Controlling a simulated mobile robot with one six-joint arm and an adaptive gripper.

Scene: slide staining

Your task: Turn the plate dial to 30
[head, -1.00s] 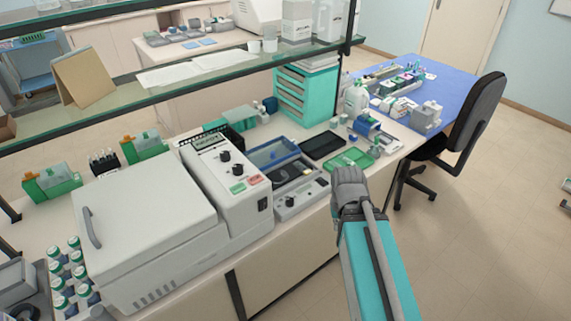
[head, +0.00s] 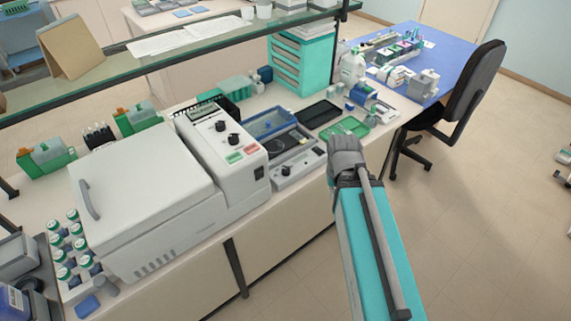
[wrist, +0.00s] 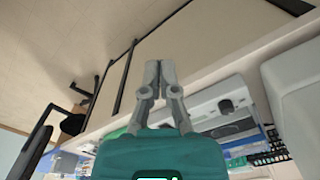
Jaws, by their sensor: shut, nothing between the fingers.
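A low grey unit (head: 297,165) stands on the bench with a dark top and one black dial (head: 284,171) on its front panel. This looks like the plate dial; the number it points to is too small to read. The dial also shows in the wrist view (wrist: 226,107), right of my gripper. My gripper (head: 343,143) is to the right of the unit in the head view, apart from the dial. In the wrist view my gripper (wrist: 160,66) has its fingers together with nothing between them.
A large white centrifuge-like machine (head: 140,190) with its own two knobs stands left of the unit. A blue tray (head: 270,124), a black tray (head: 319,113) and a green tray (head: 345,128) lie nearby. A chair (head: 465,95) stands right; open floor lies in front.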

